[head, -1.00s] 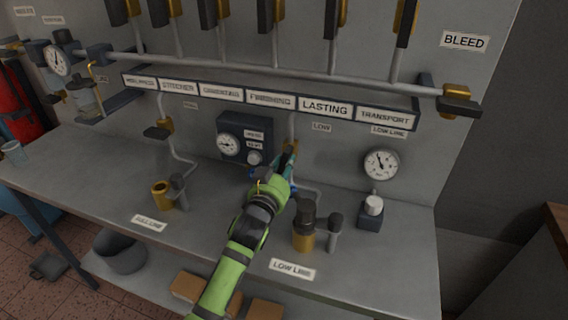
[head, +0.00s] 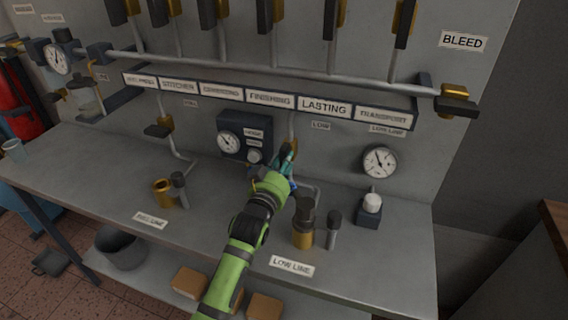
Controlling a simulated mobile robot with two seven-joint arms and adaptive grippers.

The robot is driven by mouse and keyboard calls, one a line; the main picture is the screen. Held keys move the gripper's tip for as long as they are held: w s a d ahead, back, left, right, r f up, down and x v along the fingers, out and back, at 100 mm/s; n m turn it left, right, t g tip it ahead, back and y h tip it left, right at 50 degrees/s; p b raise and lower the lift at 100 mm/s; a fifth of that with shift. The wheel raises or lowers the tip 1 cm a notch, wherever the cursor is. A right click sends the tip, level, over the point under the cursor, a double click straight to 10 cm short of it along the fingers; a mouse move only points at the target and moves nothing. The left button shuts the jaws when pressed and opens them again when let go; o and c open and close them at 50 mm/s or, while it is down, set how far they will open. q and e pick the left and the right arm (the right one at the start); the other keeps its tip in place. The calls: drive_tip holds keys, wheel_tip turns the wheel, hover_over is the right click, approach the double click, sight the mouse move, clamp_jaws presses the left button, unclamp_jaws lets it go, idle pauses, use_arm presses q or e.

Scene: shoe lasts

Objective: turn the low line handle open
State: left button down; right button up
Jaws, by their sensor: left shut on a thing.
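The low line valve is on the vertical pipe beside the small LOW label (head: 320,126), under the row of name plates. A bit of its brass body (head: 293,143) shows just above my left gripper (head: 287,156). The gripper is at the valve and shut on the low line handle, which is mostly hidden behind the fingers. I cannot tell the handle's exact angle. My green left arm reaches up to it over the bench from the front. My right gripper is not in view.
A dark gauge box (head: 243,138) stands close left of the gripper. A matching valve with a dark handle (head: 158,131) is further left. A brass and black fitting (head: 304,225) and a grey-handled piece (head: 333,230) stand on the bench (head: 385,265) at right. A round gauge (head: 380,161) is on the panel.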

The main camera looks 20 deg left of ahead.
use_arm(q)
drive_tip(key=c, duration=1)
unclamp_jaws()
drive_tip(key=s, duration=1.2)
drive_tip(key=shift+a, duration=0.2)
